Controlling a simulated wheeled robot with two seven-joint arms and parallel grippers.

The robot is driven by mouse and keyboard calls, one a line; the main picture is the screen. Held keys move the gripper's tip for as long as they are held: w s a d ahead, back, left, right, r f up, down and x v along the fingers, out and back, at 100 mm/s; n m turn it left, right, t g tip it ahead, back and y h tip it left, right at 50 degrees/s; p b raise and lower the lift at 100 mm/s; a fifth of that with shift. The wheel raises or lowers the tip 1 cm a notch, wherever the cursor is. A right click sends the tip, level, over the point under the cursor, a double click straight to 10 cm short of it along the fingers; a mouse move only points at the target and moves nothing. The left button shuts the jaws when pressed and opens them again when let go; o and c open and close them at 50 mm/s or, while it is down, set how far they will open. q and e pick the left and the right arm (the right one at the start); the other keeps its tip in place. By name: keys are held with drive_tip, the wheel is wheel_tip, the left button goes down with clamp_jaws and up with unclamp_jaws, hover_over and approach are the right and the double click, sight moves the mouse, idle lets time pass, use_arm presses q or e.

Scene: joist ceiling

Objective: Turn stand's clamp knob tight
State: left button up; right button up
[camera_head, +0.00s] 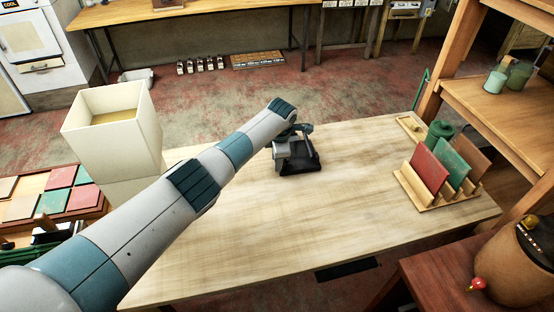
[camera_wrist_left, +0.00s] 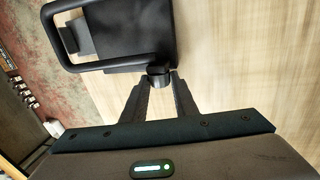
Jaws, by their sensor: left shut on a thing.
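The stand (camera_head: 312,163) is dark and sits on the wooden table near its far edge, partly hidden by my left arm in the head view. In the left wrist view the stand's black plate and bent tube frame (camera_wrist_left: 122,27) fill the upper left. The clamp knob (camera_wrist_left: 158,72) is a small black cylinder at the stand's near edge. My left gripper (camera_wrist_left: 160,88) is shut on the knob, with a fingertip on each side of it. My left gripper also shows in the head view (camera_head: 284,152), beside the stand. My right gripper is in neither view.
The wooden table (camera_head: 350,190) is clear around the stand. A tall cream bin (camera_head: 112,135) stands at the left. Wooden shelves (camera_head: 497,112) rise at the right.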

use_arm(q)
drive_tip(key=shift+a+r+t+p, duration=0.1)
drive_tip(key=shift+t+p, duration=0.3)
drive_tip(key=shift+p, duration=0.1)
drive_tip(key=shift+s, duration=0.1)
drive_tip(key=shift+f, duration=0.2)
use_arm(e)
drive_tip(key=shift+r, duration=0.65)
use_arm(q)
drive_tip(key=o, duration=1.1)
drive_tip(key=shift+c, duration=0.2)
drive_tip(key=shift+r, duration=0.1)
drive_tip(key=shift+v, duration=0.75)
drive_tip(key=b+v, duration=0.4)
drive_tip(key=v, duration=1.1)
drive_tip(key=shift+s+d+r, duration=0.25)
drive_tip(key=shift+s+d, duration=0.1)
drive_tip(key=shift+s, duration=0.05)
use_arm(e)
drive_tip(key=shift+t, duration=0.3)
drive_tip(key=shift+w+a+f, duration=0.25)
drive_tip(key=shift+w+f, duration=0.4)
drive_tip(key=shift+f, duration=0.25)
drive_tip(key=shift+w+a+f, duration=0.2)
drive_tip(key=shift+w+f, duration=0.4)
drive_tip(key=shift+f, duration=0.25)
